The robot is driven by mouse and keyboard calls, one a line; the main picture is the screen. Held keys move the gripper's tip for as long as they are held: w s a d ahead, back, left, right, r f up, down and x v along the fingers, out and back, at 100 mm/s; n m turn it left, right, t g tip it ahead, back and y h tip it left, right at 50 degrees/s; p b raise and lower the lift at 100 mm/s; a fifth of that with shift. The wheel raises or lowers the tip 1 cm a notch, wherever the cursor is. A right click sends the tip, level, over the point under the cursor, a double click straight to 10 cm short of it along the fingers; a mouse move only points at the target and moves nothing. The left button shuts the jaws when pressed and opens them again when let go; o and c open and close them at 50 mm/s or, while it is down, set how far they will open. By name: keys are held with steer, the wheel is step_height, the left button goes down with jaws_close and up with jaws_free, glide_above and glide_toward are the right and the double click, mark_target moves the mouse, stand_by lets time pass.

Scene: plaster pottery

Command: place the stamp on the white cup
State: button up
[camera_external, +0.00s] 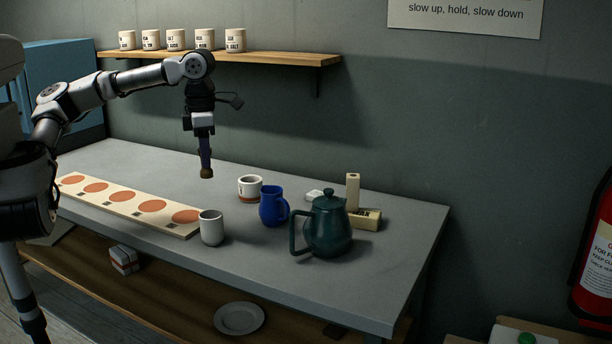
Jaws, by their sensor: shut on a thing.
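My gripper (205,160) points straight down above the table and is shut on the stamp (207,173). Only the stamp's brown lower end shows below the fingers. It hangs in the air, clear of everything. A plain whitish cup (211,229) stands upright on the table, lower in the picture and almost directly below the stamp. A second white cup (245,187) with an orange-brown band near its base stands to the right of the stamp. I cannot tell the stamp's exact height over the table.
A blue pitcher (272,207) and a dark green teapot (327,232) stand to the right. Behind the teapot are a pale upright block (352,190) and a box (366,219). A long board with orange discs (130,204) lies left. A shelf (270,60) holds several labelled jars.

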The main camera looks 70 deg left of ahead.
step_height(320, 180, down, 10)
steer(key=b, duration=0.4)
steer(key=shift+b, duration=0.3)
steer(key=shift+f, duration=0.2)
steer(key=o, duration=0.9)
steer(key=shift+r, duration=0.1)
steer(key=shift+o, duration=0.2)
steer(key=shift+r, duration=0.1)
step_height(320, 180, up, 12)
steer(key=shift+r+b, duration=0.1)
steer(key=shift+b, duration=0.3)
